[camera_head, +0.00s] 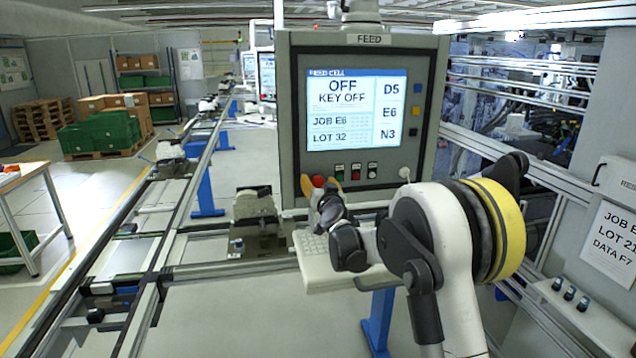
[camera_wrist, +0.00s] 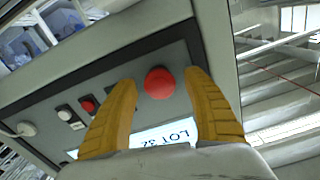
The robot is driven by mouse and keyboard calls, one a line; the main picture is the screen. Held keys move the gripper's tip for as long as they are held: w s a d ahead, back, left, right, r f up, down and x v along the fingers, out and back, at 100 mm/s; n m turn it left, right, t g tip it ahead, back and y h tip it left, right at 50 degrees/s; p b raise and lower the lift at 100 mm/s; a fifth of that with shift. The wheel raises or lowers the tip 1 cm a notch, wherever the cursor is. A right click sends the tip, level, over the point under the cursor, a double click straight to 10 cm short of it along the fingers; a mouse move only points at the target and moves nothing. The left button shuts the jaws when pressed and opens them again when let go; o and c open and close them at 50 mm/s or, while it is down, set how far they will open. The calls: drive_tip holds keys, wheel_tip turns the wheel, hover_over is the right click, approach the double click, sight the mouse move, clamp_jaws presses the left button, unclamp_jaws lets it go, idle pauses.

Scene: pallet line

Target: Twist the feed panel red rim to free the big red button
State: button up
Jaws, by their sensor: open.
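The feed panel (camera_head: 290,120) is a grey cabinet marked FEED, with a lit screen (camera_head: 356,110) reading OFF, KEY OFF. The big red button (camera_head: 318,181) sits at its lower left and shows as a round red cap in the wrist view (camera_wrist: 159,83). I cannot make out a separate rim around it. My gripper (camera_head: 322,186) is at the panel's lower left, partly hidden by my arm. In the wrist view its two yellow fingers (camera_wrist: 162,90) are open, one on each side of the red button, with gaps to it. Nothing is held.
A keyboard shelf (camera_head: 335,268) is below my gripper. A conveyor line (camera_head: 165,250) runs along the left.

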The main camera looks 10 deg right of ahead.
drive_tip(key=c, duration=1.2)
drive_tip(key=shift+m, duration=0.3)
drive_tip(key=shift+m+b, duration=0.8)
drive_tip(key=shift+m, duration=0.4)
drive_tip(key=shift+m+b, duration=0.65)
drive_tip(key=shift+m, duration=1.35)
drive_tip(key=o, duration=1.2)
